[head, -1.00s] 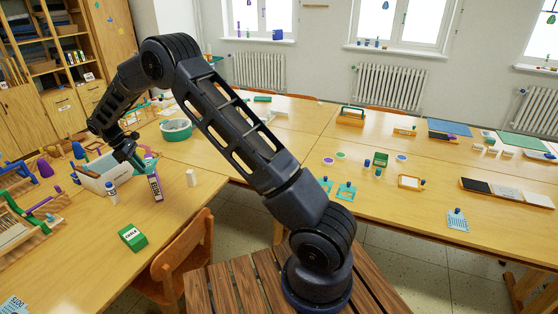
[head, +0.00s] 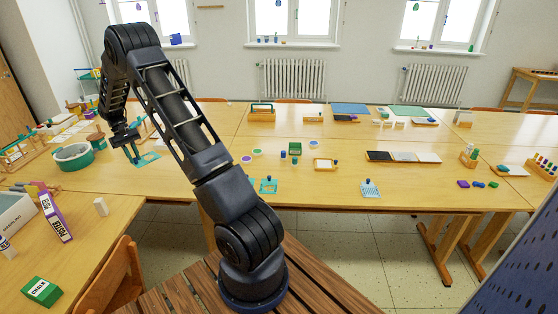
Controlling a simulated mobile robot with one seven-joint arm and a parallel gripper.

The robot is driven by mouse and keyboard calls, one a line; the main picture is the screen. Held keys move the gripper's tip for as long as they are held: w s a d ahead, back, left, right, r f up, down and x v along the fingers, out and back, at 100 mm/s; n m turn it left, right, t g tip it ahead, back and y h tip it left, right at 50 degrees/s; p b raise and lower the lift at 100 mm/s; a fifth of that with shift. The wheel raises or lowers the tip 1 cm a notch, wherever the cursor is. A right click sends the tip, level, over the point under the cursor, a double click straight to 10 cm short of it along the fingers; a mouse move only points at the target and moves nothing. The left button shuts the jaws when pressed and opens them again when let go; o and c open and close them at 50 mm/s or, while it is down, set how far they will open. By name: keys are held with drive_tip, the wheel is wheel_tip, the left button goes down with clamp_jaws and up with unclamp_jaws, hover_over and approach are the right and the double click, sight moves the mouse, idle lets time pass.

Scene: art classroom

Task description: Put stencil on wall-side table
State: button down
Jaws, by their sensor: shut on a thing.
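My gripper (head: 134,151) is at the left, shut on a teal stencil (head: 149,159). The stencil shows as a flat sheet under and beside the fingers, partly hidden by them. It appears in front of the left part of the long wooden wall-side table (head: 330,200), just right of the round teal-rimmed tub. I cannot tell whether it touches the tabletop. Another teal piece with a blue knob (head: 268,186) lies near the table's front edge, beside my arm.
A round tub (head: 74,157) stands left of my gripper. A dark tray (head: 403,157) and a wooden frame (head: 325,164) lie on the wall-side table.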

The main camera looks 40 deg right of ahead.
drive_tip(key=s+d+m+t+y, duration=0.15)
drive_tip(key=s+d+m, duration=0.3)
drive_tip(key=d, duration=0.75)
drive_tip(key=s+d+m+y, duration=0.25)
drive_tip(key=d+m, duration=0.25)
drive_tip(key=d, duration=0.8)
drive_tip(key=s+d+m+t+y, duration=0.1)
drive_tip(key=s+d+m, duration=0.35)
drive_tip(key=d, duration=0.75)
drive_tip(key=s+d+m+t, duration=0.5)
drive_tip(key=s+d+m, duration=1)
drive_tip(key=s+d, duration=0.95)
drive_tip(key=shift+h, duration=0.4)
drive_tip(key=f, duration=1.2)
drive_tip(key=a+f, duration=0.1)
drive_tip(key=f, duration=0.6)
drive_tip(key=shift+f, duration=0.1)
drive_tip(key=c, duration=1.5)
unclamp_jaws()
drive_tip(key=shift+o, duration=0.9)
